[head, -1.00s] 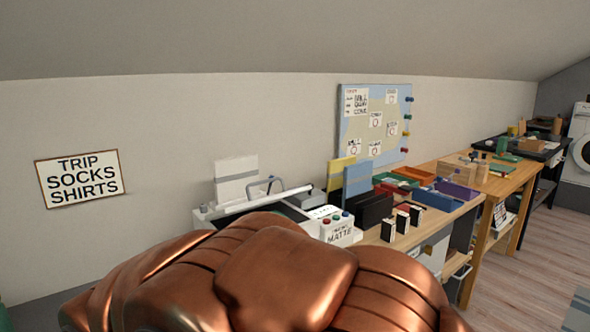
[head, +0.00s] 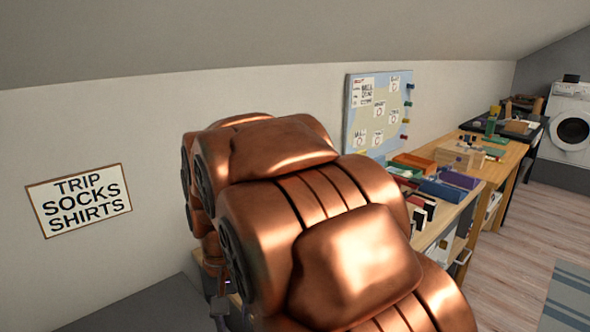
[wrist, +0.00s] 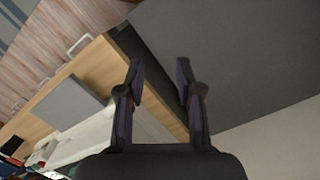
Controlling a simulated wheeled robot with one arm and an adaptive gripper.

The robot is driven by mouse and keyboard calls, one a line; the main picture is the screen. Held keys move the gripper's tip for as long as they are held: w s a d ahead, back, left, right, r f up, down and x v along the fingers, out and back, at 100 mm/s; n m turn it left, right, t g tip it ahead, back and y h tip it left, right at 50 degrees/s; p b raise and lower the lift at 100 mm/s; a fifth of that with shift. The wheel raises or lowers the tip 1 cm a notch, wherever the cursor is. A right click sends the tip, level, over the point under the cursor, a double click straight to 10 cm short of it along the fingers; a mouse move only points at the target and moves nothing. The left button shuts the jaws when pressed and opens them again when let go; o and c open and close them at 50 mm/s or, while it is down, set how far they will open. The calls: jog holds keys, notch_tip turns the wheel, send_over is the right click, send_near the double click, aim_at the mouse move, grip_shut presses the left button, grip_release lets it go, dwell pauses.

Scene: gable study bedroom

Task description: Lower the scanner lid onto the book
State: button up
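My gripper (wrist: 160,66) is open in the wrist view, with its two dark fingers apart and nothing between them. It is over the end of the wooden desk (wrist: 150,97), beside a dark grey surface. A white slab (wrist: 92,138), seemingly part of the scanner, lies to the left of the fingers. A flat grey panel (wrist: 68,103) is farther left; I cannot tell whether it is the scanner lid. In the head view my copper arm hides the scanner, and only a small dark part of the gripper end shows low. I cannot make out the book.
Coloured trays (head: 440,190) and small boxes stand along the desk to the right of my arm. A pinboard (head: 378,113) and a sign (head: 79,200) are on the wall. A washing machine (head: 570,125) stands at the far right.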

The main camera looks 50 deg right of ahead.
jog(key=w+d+r+m+t+p, duration=0.1)
jog(key=w+d+r+m+p, duration=0.25)
jog(key=d+r, duration=0.5)
jog(key=w+d+r+m+t+p, duration=0.1)
jog(key=w+d+r+m+p, duration=0.3)
jog(key=d, duration=0.7)
jog(key=w+d+r+m+p, duration=0.2)
jog(key=d+r+m+p, duration=0.25)
jog(key=d+r, duration=0.45)
jog(key=shift+h, duration=0.4)
jog(key=shift+w+d+f+p, duration=0.15)
jog(key=shift+f+p, duration=0.25)
jog(key=shift+f, duration=1.1)
jog(key=shift+w+d+f+p, duration=0.15)
jog(key=shift+f+p, duration=0.2)
jog(key=shift+f, duration=1.1)
jog(key=shift+w+d+f+p, duration=0.15)
jog(key=shift+f+p, duration=0.25)
jog(key=shift+f, duration=1.1)
jog(key=shift+c, duration=0.4)
grip_shut()
